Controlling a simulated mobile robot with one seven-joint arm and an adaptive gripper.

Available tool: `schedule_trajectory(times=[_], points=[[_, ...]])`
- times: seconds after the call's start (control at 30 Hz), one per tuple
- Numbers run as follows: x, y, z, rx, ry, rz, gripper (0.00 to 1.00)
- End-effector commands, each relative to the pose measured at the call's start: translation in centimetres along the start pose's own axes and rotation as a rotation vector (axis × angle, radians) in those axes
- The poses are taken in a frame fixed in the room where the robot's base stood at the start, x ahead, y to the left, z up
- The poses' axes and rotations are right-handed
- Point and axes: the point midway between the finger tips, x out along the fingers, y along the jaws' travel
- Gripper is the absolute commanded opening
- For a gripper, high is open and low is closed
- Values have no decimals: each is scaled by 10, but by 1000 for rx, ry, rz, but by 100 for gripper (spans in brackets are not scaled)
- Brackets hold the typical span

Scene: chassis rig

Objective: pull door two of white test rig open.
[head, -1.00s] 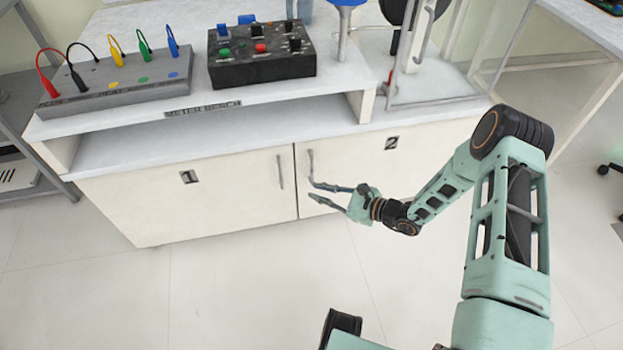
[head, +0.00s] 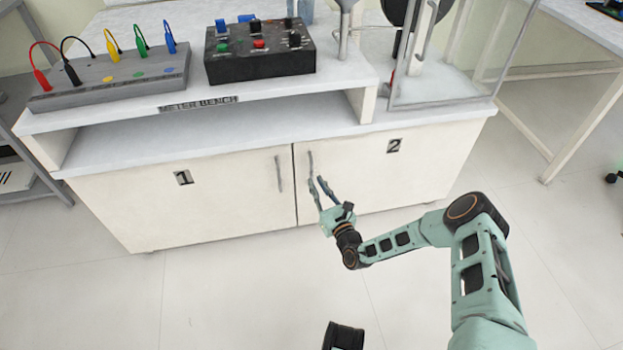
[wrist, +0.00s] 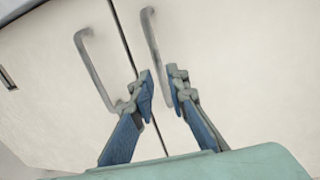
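Door two (head: 365,178) of the white rig is shut, flush with its frame, and bears the number 2. Its grey bar handle (head: 310,163) stands upright at the door's left edge; it also shows in the wrist view (wrist: 152,40). My gripper (head: 318,181) is just in front of the handle's lower part, pointing at the door. In the wrist view the two blue-grey fingers (wrist: 160,82) are apart with nothing held. The lower end of the handle passes behind the right fingertip, and I cannot tell whether they touch.
Door one (head: 190,200) is shut, with its handle (head: 279,173) just left of the seam; this handle lies near the left finger in the wrist view (wrist: 92,62). A black control box (head: 260,68) and a grey lead board (head: 110,82) stand on top. The floor in front is clear.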

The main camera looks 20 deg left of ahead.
Motion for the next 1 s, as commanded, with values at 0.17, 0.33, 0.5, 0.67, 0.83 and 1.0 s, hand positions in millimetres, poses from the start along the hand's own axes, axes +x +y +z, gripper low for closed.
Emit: schedule_trajectory(times=[0.17,0.33,0.5,0.67,0.83,1.0], points=[[30,0,-3,-3,-1,2,15],[44,0,-2,-1,0,1,15],[48,0,0,-1,1,1,15],[48,0,0,-1,1,1,15],[48,0,0,-1,1,1,0],[47,0,0,-1,1,1,0]])
